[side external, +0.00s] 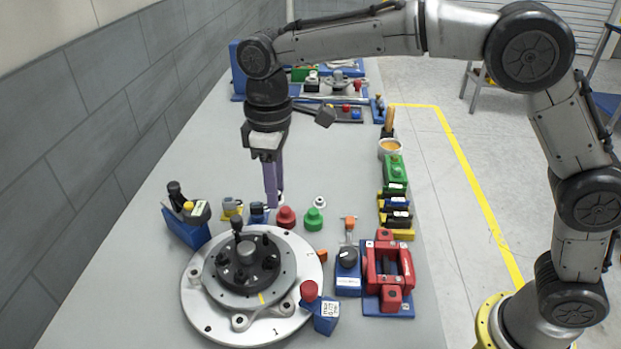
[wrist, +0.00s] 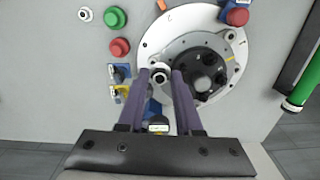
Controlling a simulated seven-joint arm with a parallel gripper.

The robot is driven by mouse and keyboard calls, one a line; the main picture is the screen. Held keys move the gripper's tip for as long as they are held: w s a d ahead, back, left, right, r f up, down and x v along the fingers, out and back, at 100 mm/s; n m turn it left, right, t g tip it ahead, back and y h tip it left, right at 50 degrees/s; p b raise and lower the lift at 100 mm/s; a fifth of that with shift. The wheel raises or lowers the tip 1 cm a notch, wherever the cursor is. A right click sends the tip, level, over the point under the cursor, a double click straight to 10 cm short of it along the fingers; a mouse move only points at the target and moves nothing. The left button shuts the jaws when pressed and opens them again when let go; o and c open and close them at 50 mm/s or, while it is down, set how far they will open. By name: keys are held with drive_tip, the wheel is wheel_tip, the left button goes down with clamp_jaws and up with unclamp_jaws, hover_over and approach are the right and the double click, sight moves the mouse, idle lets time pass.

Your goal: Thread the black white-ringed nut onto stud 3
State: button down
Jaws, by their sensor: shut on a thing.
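My gripper (side external: 273,203) is shut on the black white-ringed nut (wrist: 160,74), which shows between the fingertips in the wrist view. In the side view the gripper points down, above the table just beyond the far edge of the fixture, and the nut is mostly hidden by the fingers. The chassis fixture is a round silver plate (side external: 203,313) with a black hub (side external: 246,262) carrying several studs or nuts around a central post. It also shows in the wrist view (wrist: 158,36). I cannot tell which stud is number 3. The nut is apart from the hub.
A red knob (side external: 286,218), a green knob (side external: 314,220) and a small white ring (side external: 320,202) stand beyond the plate. Blue holders (side external: 187,229) stand left; a red-and-blue fixture (side external: 388,272) stands right. The table's middle is clear.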

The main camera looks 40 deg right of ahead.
drive_tip(key=shift+n, duration=0.5)
drive_tip(key=shift+s+a+f, duration=0.3)
drive_tip(key=shift+a+f, duration=0.2)
drive_tip(key=shift+a, duration=0.2)
drive_tip(key=shift+s+a+f, duration=0.3)
drive_tip(key=shift+a+f, duration=0.25)
drive_tip(key=shift+a, duration=0.1)
drive_tip(key=shift+s+a+f, duration=0.3)
drive_tip(key=shift+a+f, duration=0.2)
drive_tip(key=shift+a, duration=0.2)
drive_tip(key=shift+n, duration=1.7)
drive_tip(key=n, duration=0.3)
drive_tip(key=shift+n, duration=0.3)
